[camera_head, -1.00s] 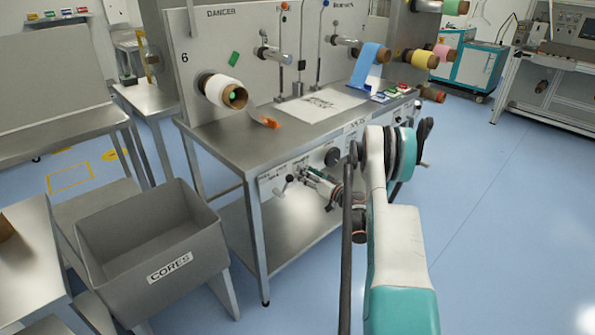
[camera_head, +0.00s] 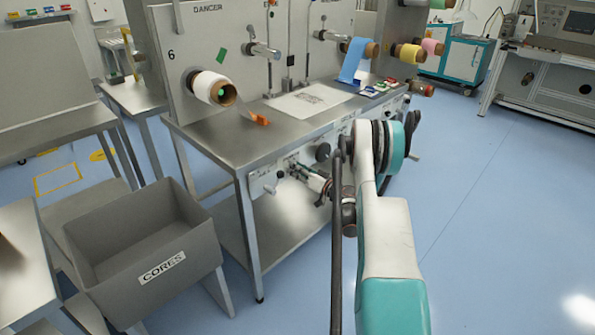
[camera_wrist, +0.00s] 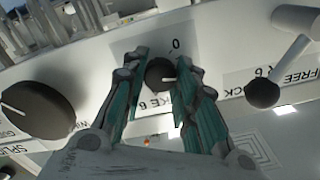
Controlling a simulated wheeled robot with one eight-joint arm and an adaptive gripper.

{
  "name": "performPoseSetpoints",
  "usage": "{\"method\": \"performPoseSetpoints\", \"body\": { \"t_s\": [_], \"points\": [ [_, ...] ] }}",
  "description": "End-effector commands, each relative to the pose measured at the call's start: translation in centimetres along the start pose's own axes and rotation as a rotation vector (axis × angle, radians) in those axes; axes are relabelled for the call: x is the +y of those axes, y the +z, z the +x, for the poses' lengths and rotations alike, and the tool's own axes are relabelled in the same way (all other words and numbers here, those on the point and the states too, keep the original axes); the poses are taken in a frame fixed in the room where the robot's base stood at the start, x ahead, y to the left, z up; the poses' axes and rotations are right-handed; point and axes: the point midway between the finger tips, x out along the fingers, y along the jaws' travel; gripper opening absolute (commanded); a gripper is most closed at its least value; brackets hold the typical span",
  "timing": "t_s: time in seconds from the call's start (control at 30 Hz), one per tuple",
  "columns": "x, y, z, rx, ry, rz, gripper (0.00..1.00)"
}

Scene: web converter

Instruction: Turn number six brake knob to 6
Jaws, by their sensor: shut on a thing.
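The number six brake knob (camera_wrist: 160,75) is small, round and dark, on a white panel in the wrist view. Its pale pointer line points to the right in that picture. A "0" mark is printed above and right of it, and the label ending "KE 6" below is partly covered by a finger. My gripper (camera_wrist: 160,82) has its two teal fingers on either side of the knob, shut on it. In the head view my gripper (camera_head: 299,168) reaches the bench's front panel and hides the knob.
A larger dark knob (camera_wrist: 38,110) is at the left. The grey CORES bin (camera_head: 150,225) stands left of the bench (camera_head: 215,128).

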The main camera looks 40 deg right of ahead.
Motion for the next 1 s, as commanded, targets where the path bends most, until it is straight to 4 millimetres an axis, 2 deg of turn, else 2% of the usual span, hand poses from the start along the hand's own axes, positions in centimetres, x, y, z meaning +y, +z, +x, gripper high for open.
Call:
{"method": "performPoseSetpoints", "body": {
  "t_s": [1.0],
  "points": [
    [0.19,0.04,-0.05,0.001,0.001,0.916,0.03]
  ]
}}
